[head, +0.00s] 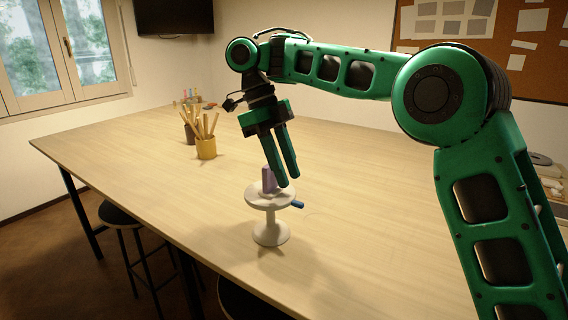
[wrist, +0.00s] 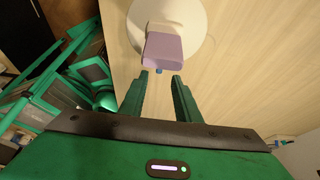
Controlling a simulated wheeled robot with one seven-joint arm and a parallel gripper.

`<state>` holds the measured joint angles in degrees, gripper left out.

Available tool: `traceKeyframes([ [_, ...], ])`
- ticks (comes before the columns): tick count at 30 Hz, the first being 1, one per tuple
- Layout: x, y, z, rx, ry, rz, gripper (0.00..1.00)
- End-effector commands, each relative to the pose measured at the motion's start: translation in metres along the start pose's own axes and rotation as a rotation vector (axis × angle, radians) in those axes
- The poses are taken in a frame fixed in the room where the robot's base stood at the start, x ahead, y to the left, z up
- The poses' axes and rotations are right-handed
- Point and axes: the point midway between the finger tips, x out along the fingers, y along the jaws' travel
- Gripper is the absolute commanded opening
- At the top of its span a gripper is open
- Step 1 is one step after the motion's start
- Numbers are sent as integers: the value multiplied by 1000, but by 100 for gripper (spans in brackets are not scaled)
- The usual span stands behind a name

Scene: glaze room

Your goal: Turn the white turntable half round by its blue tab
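The white turntable (head: 257,205) stands on the table on a pedestal with a round foot. A purple block-like thing (head: 268,181) stands upright on its top. The blue tab (head: 297,204) sticks out from the turntable's right side in the head view. My gripper (head: 289,183) points down, open and empty, its fingertips just above the tab side of the turntable. In the wrist view the purple thing (wrist: 163,50) is just beyond the fingertips of my gripper (wrist: 160,76).
Dark stools (head: 118,214) stand at the table's left side. The table around the turntable is clear.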

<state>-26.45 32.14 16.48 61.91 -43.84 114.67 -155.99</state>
Motion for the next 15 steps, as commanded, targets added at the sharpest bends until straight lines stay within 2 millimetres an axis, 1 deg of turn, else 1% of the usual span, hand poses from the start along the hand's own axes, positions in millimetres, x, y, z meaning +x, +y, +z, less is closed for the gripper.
traceKeyframes([
  [1, -5, 1, 1, 1, -1, -2, 30],
  [6, -15, 0, 0, 0, -2, -2, 30],
  [15, -19, 0, 0, -1, -2, 0, 30],
])
